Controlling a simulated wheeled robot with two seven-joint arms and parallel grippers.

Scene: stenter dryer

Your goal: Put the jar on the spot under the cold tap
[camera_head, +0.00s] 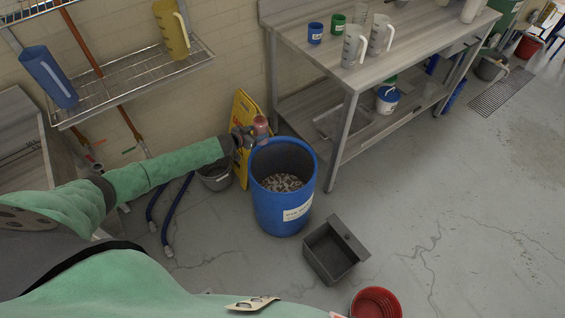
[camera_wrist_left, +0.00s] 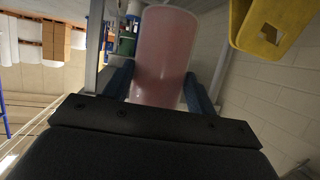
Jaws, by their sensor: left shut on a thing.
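A pinkish-red jar (camera_head: 261,126) is held above the back rim of the blue drum in the head view. My left gripper (camera_head: 248,133) is shut on it. In the left wrist view the jar (camera_wrist_left: 164,55) is a pink cylinder between the two blue fingers. Copper pipes with a red and a green handle (camera_head: 129,150) run down the wall at the left, left of my left gripper. I cannot tell which one is the cold tap, and no marked spot under it is clear. My right gripper is not in view.
The open blue drum (camera_head: 268,205) holds grey pieces. A grey bucket (camera_head: 215,178) and a yellow sign (camera_head: 241,112) stand behind it. A dark bin (camera_head: 332,250) is on the floor. A wire shelf (camera_head: 130,84) holds jugs; a workbench (camera_head: 400,50) stands at the right.

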